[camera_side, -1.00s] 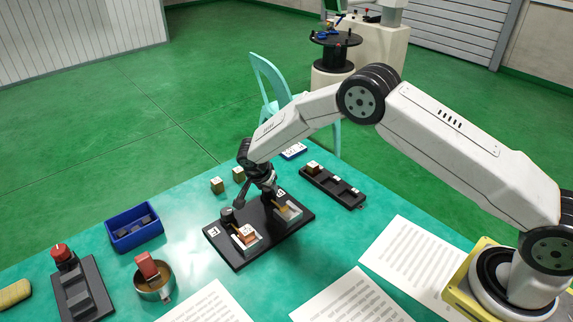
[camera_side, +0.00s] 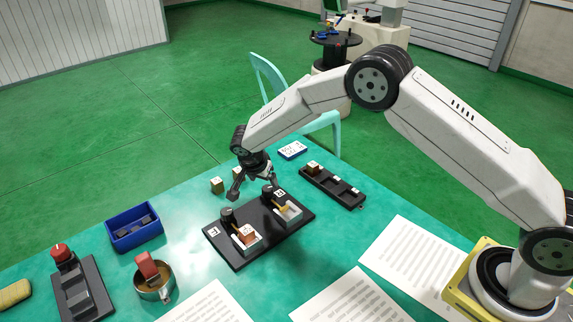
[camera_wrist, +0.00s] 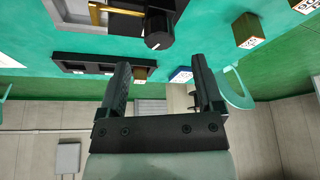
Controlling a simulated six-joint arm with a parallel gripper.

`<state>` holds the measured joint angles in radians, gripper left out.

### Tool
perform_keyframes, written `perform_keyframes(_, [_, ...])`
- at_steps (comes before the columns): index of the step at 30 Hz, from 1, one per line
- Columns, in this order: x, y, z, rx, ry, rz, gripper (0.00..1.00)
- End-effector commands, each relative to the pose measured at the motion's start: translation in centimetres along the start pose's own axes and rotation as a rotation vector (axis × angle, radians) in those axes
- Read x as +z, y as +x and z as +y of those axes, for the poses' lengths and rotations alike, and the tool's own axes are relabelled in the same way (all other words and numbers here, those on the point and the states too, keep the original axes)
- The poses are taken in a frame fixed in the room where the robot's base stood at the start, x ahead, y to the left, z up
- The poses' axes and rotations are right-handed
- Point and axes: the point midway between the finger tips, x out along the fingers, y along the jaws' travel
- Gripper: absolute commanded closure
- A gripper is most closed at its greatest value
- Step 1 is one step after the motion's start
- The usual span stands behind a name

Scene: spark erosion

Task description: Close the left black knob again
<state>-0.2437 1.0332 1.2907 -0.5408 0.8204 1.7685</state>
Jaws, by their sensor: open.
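A black base plate (camera_side: 240,262) lies on the green table with two stations. The left black knob (camera_side: 227,214) stands behind the left station, which holds a copper-coloured block (camera_side: 245,235). The right black knob (camera_side: 267,190) stands behind the right station with its brass-coloured bar (camera_side: 282,208).
A black compartment tray (camera_side: 335,188) with a brass block lies right of the plate. Small brass cubes (camera_side: 217,185) sit behind it. A blue bin (camera_side: 134,228), a metal cup (camera_side: 154,280) and a red-knobbed black device (camera_side: 80,290) stand left. Papers (camera_side: 345,300) lie in front.

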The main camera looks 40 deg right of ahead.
Motion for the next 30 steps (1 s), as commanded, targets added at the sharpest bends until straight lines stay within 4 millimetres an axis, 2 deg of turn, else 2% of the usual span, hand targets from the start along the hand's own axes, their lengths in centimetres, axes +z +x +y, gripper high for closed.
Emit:
perform_keyframes(3, [0.0, -1.5, 0.0, -0.001, -0.001, 0.0, 0.15])
perform_keyframes(7, [0.0, -2.5, 0.0, -0.001, 0.0, 0.0, 0.15])
perform_keyframes(23, [-0.1, -3.1, 0.1, 0.0, -0.007, -0.003, 0.15])
perform_keyframes(30, [-0.8, -4.1, 1.8, -0.008, -0.094, -0.04, 0.15])
